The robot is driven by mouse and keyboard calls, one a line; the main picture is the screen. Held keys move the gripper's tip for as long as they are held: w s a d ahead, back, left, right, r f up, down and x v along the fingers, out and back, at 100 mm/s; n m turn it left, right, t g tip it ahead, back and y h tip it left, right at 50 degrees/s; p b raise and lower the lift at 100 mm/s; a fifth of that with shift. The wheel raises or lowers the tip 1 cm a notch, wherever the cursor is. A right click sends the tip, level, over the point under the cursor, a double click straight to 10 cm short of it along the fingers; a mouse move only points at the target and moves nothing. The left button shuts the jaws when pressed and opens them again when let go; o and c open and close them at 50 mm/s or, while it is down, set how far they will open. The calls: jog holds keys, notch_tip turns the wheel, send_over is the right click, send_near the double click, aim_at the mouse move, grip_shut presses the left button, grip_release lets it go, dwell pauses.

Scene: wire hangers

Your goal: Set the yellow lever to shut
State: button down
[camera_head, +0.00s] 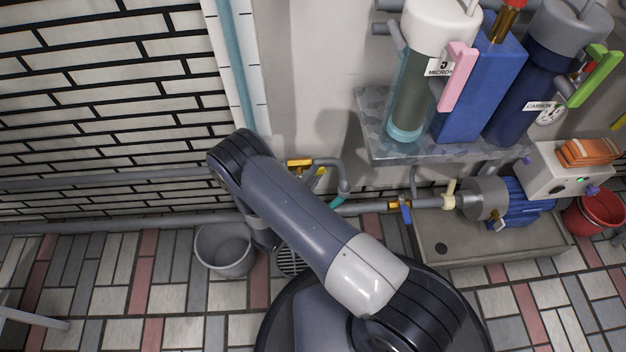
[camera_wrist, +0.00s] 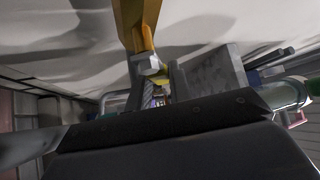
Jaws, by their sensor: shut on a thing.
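The yellow lever (camera_head: 319,176) shows in the head view as a short slanted bar just under a brass valve (camera_head: 300,163) on the grey pipe by the wall. My arm hides part of it. In the wrist view, my gripper (camera_wrist: 157,82) has its two grey fingers closed around a small yellow piece (camera_wrist: 160,78), which I take as the lever. In the head view my gripper is hidden behind my arm. The lever's exact angle to the pipe is hard to tell.
A grey bucket (camera_head: 224,251) and a round floor drain (camera_head: 289,261) lie below. A blue-handled valve (camera_head: 405,210) and a pump (camera_head: 487,199) stand right. A shelf (camera_head: 372,125) holds filter housings with a pink lever (camera_head: 457,77) and a green lever (camera_head: 595,76).

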jog(key=shift+a+r+n+t, duration=0.1)
jog(key=shift+n+t, duration=0.3)
jog(key=shift+n, duration=0.3)
jog(key=c, duration=1.3)
grip_release()
jog(key=shift+r, duration=0.1)
